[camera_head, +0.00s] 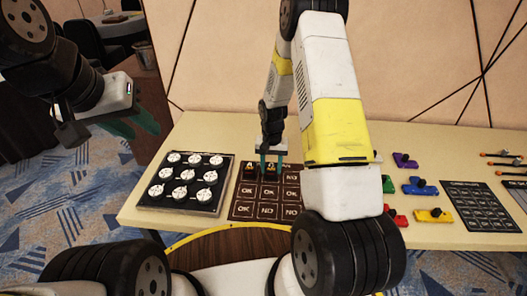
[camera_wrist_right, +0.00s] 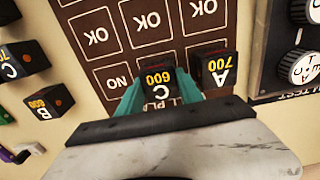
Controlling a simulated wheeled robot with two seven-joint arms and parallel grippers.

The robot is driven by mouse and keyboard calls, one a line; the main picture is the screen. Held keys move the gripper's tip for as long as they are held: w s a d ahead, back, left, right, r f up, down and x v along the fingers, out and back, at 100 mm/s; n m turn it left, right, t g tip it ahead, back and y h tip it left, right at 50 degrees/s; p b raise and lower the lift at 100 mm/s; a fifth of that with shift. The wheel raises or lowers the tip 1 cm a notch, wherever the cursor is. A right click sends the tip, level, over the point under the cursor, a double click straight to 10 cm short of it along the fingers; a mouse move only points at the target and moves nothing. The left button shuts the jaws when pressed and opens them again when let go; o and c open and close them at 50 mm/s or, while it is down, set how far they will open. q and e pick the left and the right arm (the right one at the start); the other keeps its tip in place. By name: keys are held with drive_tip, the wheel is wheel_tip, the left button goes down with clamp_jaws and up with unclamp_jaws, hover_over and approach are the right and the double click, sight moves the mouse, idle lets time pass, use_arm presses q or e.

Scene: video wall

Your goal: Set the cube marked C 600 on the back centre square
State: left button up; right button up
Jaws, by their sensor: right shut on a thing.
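The black cube marked C 600 (camera_wrist_right: 159,79) is between the teal fingers of my right gripper (camera_wrist_right: 162,92), which is shut on it. In the head view my right gripper (camera_head: 270,163) is at the back row of the brown mat (camera_head: 241,210), over its back centre square. The cube is at or just above that square; I cannot tell whether it touches. The cube marked A 700 (camera_wrist_right: 214,70) stands beside it on the back left square, also seen in the head view (camera_head: 249,170). My left gripper (camera_head: 135,123) is open and empty, off the table's left side.
A dial board (camera_head: 183,207) lies left of the mat. In the right wrist view more black cubes, one marked B 600 (camera_wrist_right: 48,103) and one marked C 700 (camera_wrist_right: 13,66), stand on the other side. Coloured pieces (camera_head: 420,186) and a dark panel (camera_head: 479,207) lie to the right.

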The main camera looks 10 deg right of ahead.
drive_tip(key=shift+f, duration=0.1)
drive_tip(key=o, duration=1.4)
wheel_tip(320, 180, up, 12)
wheel_tip(320, 180, up, 18)
drive_tip(key=n+t+y, duration=0.1)
drive_tip(key=n+t, duration=0.1)
drive_tip(key=t, duration=0.1)
hover_over(271, 167)
drive_tip(key=s, duration=0.9)
drive_tip(key=shift+s+a+r+n+t+y, duration=0.2)
drive_tip(key=shift+s+a+r+n+t, duration=0.25)
drive_tip(key=shift+s+r, duration=1.5)
drive_tip(key=shift+s+a+r+n+t+y, duration=0.2)
drive_tip(key=shift+s+r+t, duration=0.5)
drive_tip(key=shift+s, duration=2.4)
drive_tip(key=shift+s+a+r+n+t+y, duration=0.25)
drive_tip(key=shift+s+a+r+t, duration=0.2)
drive_tip(key=shift+s+r, duration=1.55)
drive_tip(key=shift+s+f, duration=0.55)
